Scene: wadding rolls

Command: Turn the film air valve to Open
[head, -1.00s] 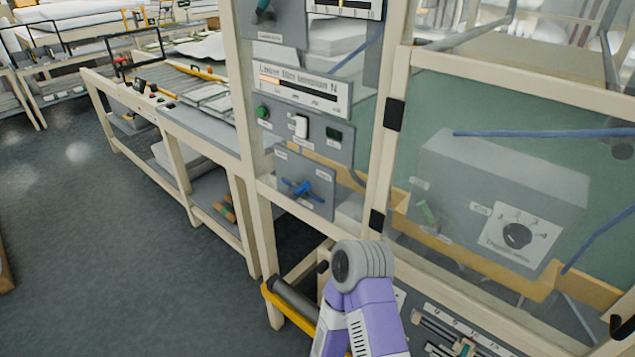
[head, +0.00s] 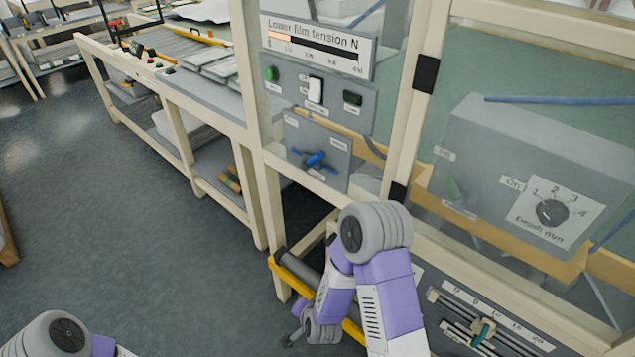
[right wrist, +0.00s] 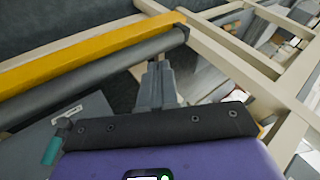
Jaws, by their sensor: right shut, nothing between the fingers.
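A valve with a blue handle (head: 315,159) sits on a small grey panel (head: 335,145) on the machine's cream frame in the head view. Its handle lies roughly sideways with a slight tilt. The small labels around it are too blurred to read. My right gripper (right wrist: 157,78) shows in the right wrist view, its fingers together and empty, near a dark roller and yellow bar. Only part of my left arm shows at bottom left.
Above the valve are a "Lower film tension N" gauge (head: 316,45) and a switch panel (head: 318,92). The yellow bar (right wrist: 90,50) and roller (right wrist: 100,75) lie by my right gripper. A "Depth mm" dial (head: 551,213) is at right. Open floor lies left.

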